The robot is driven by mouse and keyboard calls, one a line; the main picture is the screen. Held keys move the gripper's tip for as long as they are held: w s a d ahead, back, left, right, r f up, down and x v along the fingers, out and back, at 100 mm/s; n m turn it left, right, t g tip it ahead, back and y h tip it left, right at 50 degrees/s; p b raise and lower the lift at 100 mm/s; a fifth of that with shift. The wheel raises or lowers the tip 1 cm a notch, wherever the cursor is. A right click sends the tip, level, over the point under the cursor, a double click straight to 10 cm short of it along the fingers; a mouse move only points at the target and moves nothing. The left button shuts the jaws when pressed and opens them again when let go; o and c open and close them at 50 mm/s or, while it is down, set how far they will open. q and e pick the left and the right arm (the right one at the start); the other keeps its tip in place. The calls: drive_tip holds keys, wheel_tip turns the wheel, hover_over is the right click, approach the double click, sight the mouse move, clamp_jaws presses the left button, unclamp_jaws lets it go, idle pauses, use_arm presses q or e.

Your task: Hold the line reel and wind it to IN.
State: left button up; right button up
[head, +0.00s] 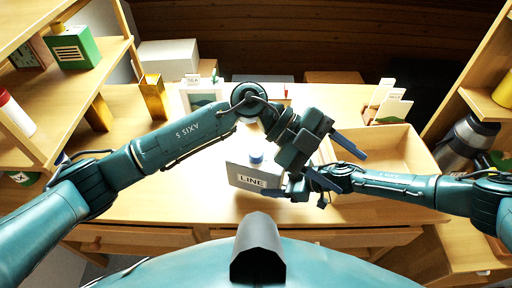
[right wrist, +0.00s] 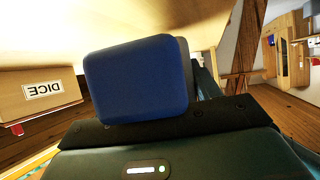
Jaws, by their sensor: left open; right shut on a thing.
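The line reel (head: 241,173) is a pale grey box with a LINE label on its front and a blue-and-white knob (head: 256,157) on top. It is at the middle of the desk. My right gripper (head: 291,188) is shut on the right side of the reel; the contact is partly hidden. In the right wrist view a blue finger (right wrist: 136,80) fills the middle and hides what is held. My left gripper (head: 343,167) is open and empty, to the right of the reel, its blue fingers pointing right and down, crossing close above my right gripper. No IN mark is readable.
An open wooden tray (head: 408,150) is at the desk's right. A SEA card (head: 192,80) and a yellow holder (head: 153,96) stand at the back left. Shelves flank both sides. A DICE box (right wrist: 40,97) shows in the right wrist view. The front left desk top is clear.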

use_arm(q)
drive_tip(key=w+a+f+n+t+y, duration=0.1)
drive_tip(key=w+a+f+t+y, duration=0.25)
drive_tip(key=w+a+y, duration=0.4)
wheel_tip(320, 180, up, 3)
drive_tip(key=n+t+y, duration=0.2)
drive_tip(key=t+y, duration=0.1)
drive_tip(key=y, duration=0.1)
hover_over(256, 153)
wheel_tip(256, 153, down, 12)
drive_tip(key=shift+r, duration=0.2)
drive_tip(key=shift+c, duration=0.2)
drive_tip(key=c, duration=0.9)
drive_tip(key=shift+c, duration=0.2)
